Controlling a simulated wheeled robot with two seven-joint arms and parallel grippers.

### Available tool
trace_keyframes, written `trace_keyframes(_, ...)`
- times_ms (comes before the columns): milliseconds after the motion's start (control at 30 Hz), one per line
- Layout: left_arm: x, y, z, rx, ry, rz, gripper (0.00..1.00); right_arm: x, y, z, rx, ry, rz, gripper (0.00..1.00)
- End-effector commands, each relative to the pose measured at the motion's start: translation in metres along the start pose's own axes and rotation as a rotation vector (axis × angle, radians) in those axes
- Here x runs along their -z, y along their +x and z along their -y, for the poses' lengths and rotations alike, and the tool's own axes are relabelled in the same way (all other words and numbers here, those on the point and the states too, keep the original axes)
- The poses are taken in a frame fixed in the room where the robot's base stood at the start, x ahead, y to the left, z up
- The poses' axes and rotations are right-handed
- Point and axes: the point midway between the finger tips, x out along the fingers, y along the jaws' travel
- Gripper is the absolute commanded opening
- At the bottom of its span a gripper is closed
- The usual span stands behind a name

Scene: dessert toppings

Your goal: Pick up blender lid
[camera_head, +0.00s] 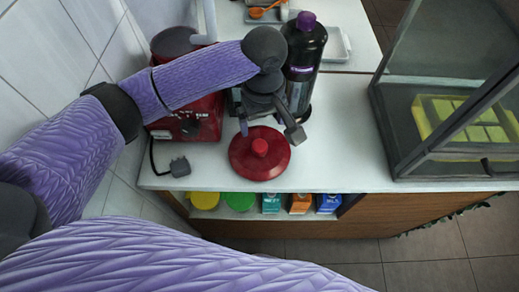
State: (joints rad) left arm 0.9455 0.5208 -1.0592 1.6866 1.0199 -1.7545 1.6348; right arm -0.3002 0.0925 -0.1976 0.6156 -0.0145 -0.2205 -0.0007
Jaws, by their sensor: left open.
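The blender lid (246,166) is a round red disc with a knob on top. It lies on the white counter near the front edge. My left gripper (269,130) is open, just behind and above the lid, with its fingers spread and pointing down toward it. I cannot tell whether a finger touches the lid. The red blender base (190,122) stands at the left behind my left arm, which hides part of it. My right gripper is not in view.
A dark bottle with a purple cap (306,22) stands close behind my left gripper. A glass display case (455,110) stands at the right. A plug (180,167) lies left of the lid. The white counter (345,155) is clear to the lid's right. Small boxes sit on a shelf below.

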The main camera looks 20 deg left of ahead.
Motion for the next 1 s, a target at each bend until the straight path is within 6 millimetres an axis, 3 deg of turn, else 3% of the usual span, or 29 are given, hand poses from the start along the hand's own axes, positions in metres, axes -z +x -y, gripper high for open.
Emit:
trace_keyframes(100,0.001,0.028,0.001,0.005,-0.009,0.002,0.96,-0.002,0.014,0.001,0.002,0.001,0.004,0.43)
trace_keyframes(433,0.007,0.088,0.005,0.002,-0.006,0.001,0.96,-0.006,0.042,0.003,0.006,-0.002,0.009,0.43)
trace_keyframes(533,0.007,0.096,0.005,0.0,-0.005,0.0,0.96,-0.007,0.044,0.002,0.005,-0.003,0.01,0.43)
trace_keyframes(733,0.007,0.095,0.004,-0.001,-0.003,-0.001,0.96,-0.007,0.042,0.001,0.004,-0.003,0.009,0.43)
trace_keyframes(1000,0.007,0.095,0.004,-0.001,-0.003,-0.001,0.41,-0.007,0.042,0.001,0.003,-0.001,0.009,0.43)
